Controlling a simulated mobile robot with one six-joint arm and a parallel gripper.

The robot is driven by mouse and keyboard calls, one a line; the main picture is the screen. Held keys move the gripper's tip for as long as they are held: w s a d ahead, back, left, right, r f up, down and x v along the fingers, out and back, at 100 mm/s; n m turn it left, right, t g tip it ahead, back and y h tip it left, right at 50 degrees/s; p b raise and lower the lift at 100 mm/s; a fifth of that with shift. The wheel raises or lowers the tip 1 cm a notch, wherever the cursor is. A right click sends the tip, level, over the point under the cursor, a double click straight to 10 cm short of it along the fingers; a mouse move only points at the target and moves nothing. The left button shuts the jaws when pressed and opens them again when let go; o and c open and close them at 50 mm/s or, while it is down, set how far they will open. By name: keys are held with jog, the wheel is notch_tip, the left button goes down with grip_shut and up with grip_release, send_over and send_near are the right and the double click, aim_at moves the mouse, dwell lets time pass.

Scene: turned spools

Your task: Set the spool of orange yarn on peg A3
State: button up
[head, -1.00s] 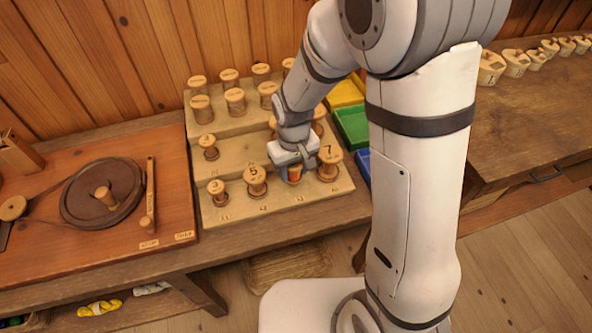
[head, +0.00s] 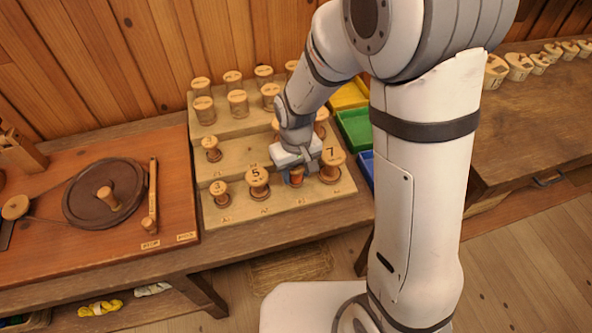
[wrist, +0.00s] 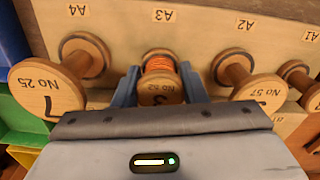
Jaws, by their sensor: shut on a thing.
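The spool of orange yarn (wrist: 160,66) is upright between the fingers of my gripper (wrist: 161,86) in the wrist view, in line with the A3 label (wrist: 163,15). My gripper is shut on it. In the head view the spool (head: 296,177) shows below my gripper in the front row of the stepped wooden rack (head: 230,213), between the spools marked 5 and 7. Its base is low at the rack. The peg itself is hidden, and I cannot tell whether the spool rests fully on the board.
The large spool marked 7 (wrist: 48,88) stands close on the A4 side. The spool at A2 (wrist: 247,82) stands close on the other side. Green (head: 354,128) and yellow trays lie right of the rack; a winder board (head: 60,250) lies left.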

aim_at(298, 167)
jog(key=shift+f+b, duration=0.5)
jog(key=shift+f, duration=0.15)
jog(key=o, duration=0.7)
jog(key=shift+c, duration=0.2)
jog(key=shift+r, duration=0.15)
jog(key=shift+r+p, duration=4.1)
jog(key=shift+r, duration=1.35)
jog(key=shift+d+r, duration=0.25)
jog(key=shift+r, duration=0.05)
jog(key=s+d+r+m+t, duration=0.3)
jog(key=s+d+r+m, duration=0.2)
jog(key=s+d+r, duration=0.7)
notch_tip(298, 167, up, 3)
jog(key=shift+s+d+f, duration=0.15)
jog(key=shift+s+d, duration=0.05)
jog(key=shift+d, duration=0.95)
